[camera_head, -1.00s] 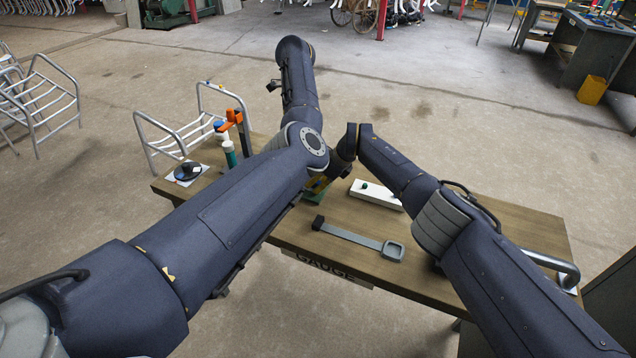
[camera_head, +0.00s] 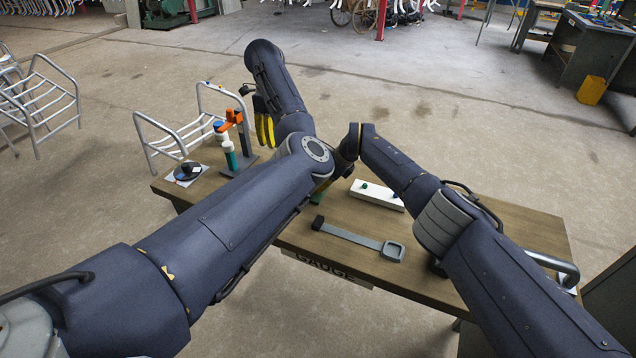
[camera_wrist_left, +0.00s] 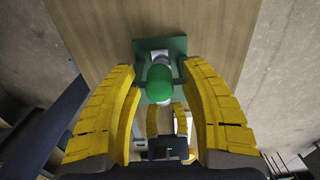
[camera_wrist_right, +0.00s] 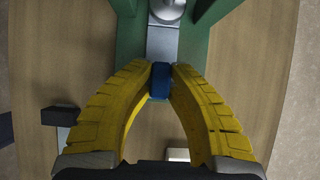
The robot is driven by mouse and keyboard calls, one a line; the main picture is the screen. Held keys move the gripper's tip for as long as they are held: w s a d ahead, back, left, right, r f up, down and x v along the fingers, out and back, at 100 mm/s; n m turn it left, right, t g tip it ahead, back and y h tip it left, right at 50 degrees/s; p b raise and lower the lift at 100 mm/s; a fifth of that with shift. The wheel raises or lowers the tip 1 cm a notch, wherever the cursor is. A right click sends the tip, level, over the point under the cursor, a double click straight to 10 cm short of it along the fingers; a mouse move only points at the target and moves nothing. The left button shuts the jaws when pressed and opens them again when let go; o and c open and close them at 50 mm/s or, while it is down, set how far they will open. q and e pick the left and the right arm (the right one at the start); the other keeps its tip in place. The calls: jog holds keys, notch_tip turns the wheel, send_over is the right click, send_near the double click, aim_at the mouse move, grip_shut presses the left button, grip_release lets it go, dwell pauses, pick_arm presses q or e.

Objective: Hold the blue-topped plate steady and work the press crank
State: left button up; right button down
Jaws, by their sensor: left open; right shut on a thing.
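The blue top (camera_wrist_right: 160,80) of a grey plate (camera_wrist_right: 162,42) is between the two yellow fingers of my right gripper (camera_wrist_right: 161,72), which is shut on it. The plate runs into the green press frame (camera_wrist_right: 128,35). In the left wrist view the press (camera_wrist_left: 176,44) shows with a round green knob (camera_wrist_left: 158,82) in front of it. My left gripper (camera_head: 265,124) is open and empty, raised above the table's back edge. The knob appears between its fingers in its wrist view, at a distance I cannot tell. In the head view my arms hide most of the press.
On the wooden table (camera_head: 480,225) lie a grey strap tool (camera_head: 355,237) and a white block (camera_head: 366,188) with small knobs. At left stand an orange-topped stand (camera_head: 231,119), a green and white cylinder (camera_head: 230,155) and a black disc (camera_head: 186,171). A metal chair frame (camera_head: 170,140) stands behind.

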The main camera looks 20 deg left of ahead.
pick_arm(q)
jog(key=shift+r, duration=0.1)
pick_arm(e)
jog(key=shift+w+d+f, duration=0.1)
jog(key=shift+d+f, duration=0.15)
jog(key=shift+d, duration=0.05)
pick_arm(q)
notch_tip(320, 180, up, 12)
dwell(0.4)
pick_arm(e)
jog(key=c, duration=1.3)
grip_release()
jog(key=shift+a+r, duration=0.15)
jog(key=shift+a, duration=0.05)
jog(key=shift+r, duration=0.1)
jog(key=shift+v, duration=0.85)
jog(key=v, duration=1)
